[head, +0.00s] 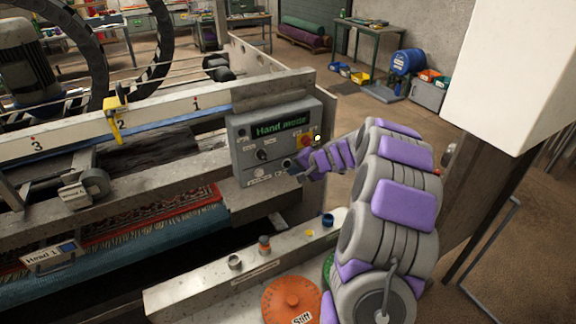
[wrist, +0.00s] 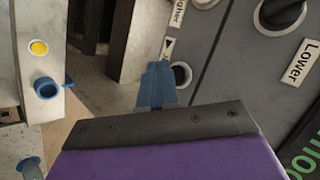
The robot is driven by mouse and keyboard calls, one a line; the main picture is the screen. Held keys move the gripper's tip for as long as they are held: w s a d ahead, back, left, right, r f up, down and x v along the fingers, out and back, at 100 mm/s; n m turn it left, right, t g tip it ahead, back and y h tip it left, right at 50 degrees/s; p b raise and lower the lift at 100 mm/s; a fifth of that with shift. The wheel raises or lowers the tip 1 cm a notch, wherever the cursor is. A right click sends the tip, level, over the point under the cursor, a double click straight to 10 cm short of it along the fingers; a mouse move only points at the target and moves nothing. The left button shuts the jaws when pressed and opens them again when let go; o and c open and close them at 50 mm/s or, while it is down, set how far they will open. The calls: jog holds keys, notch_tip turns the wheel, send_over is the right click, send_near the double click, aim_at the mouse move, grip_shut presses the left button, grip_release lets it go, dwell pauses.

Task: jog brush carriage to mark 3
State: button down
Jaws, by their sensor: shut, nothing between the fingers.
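The white rail (head: 160,108) carries marks 3, 2 and 1 from left to right. A yellow pointer (head: 113,116) sits at mark 2, well right of mark 3 (head: 37,145). The grey control box (head: 240,150) has a green display (head: 280,128) reading "Hand mode", with knobs and buttons below. My gripper (head: 298,170) is at the lower right of this box. In the wrist view, its blue fingertips (wrist: 157,82) are together and empty, beside a dark round control (wrist: 181,75) and an arrow label. I cannot tell whether they touch it.
A black knob (wrist: 279,14) and a "Lower" label (wrist: 301,62) show on the panel. A white block (head: 510,70) stands at right.

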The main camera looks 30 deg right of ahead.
jog(key=shift+w+r, duration=0.1)
jog(key=shift+w, duration=0.25)
jog(key=shift+d, duration=0.1)
jog(key=shift+w, duration=0.15)
dwell(0.4)
